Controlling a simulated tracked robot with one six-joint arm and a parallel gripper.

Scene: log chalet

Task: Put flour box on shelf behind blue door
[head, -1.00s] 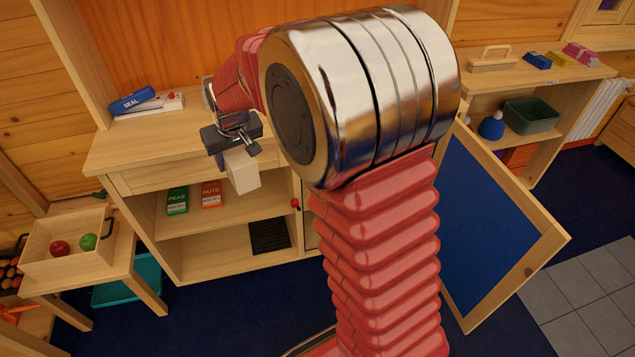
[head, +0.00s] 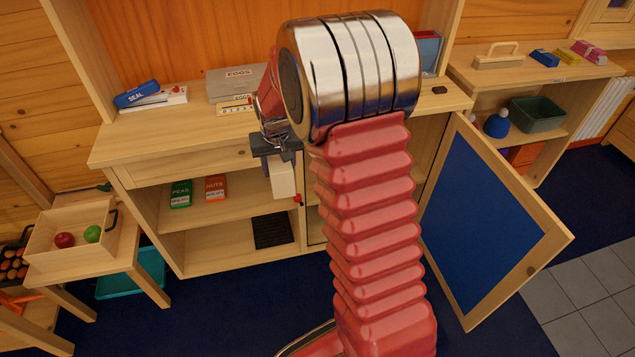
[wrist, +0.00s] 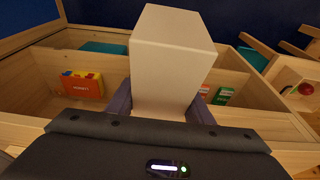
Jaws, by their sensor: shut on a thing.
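A plain cream box (head: 282,180), with no label in sight, is held in my gripper (head: 277,160) in front of the cabinet. It also fills the middle of the wrist view (wrist: 170,75) between the two fingers. The blue door (head: 485,225) stands wide open on the cabinet's right side. In the head view my arm hides most of the compartment behind it. In the wrist view, an open compartment at the left holds an orange box with a label (wrist: 82,86), with part of a blue panel at the upper left.
Green peas (head: 180,194) and red nuts (head: 216,188) boxes stand on the cabinet's open left shelf, above a black grid (head: 272,231). An eggs box (head: 236,82) sits on the cabinet top. A wooden tray with fruit (head: 60,228) stands at the left.

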